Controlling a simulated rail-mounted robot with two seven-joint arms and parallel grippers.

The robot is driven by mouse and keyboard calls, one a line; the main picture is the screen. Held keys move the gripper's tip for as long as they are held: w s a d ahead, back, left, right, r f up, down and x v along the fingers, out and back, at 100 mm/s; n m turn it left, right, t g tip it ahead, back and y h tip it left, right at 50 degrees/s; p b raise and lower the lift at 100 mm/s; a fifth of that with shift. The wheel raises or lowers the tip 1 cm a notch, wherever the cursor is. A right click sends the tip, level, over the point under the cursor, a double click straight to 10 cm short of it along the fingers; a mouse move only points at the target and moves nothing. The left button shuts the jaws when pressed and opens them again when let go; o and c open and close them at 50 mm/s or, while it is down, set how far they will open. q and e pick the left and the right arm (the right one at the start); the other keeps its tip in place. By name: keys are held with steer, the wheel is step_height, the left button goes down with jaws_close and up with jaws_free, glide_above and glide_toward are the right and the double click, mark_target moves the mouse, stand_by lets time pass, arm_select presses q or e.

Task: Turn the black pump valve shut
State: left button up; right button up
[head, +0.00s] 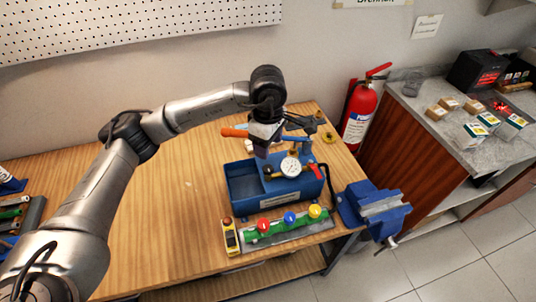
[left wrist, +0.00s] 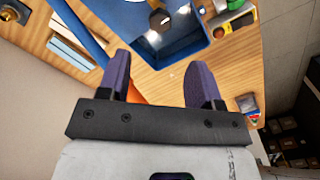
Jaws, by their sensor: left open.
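The blue test pump (head: 272,193) stands on the wooden bench, with an open tank on its left. In the left wrist view, a small round black knob (left wrist: 159,19), likely the black valve, shows near the top edge, at the blue tank. In the head view my gripper largely hides that area. My left gripper (head: 262,152) hangs over the pump, its purple fingers open and empty; they also show in the left wrist view (left wrist: 160,65). The knob lies beyond the fingertips. My right gripper is not seen.
The pump's lever with an orange grip (head: 235,132) is close beside my left gripper. A green manifold (head: 290,222) with coloured knobs lies in front of the pump. A blue vise (head: 375,208) is at the right edge.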

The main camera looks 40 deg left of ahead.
arm_select(q)
steer(key=shift+r, duration=2.15)
steer(key=shift+d, duration=0.15)
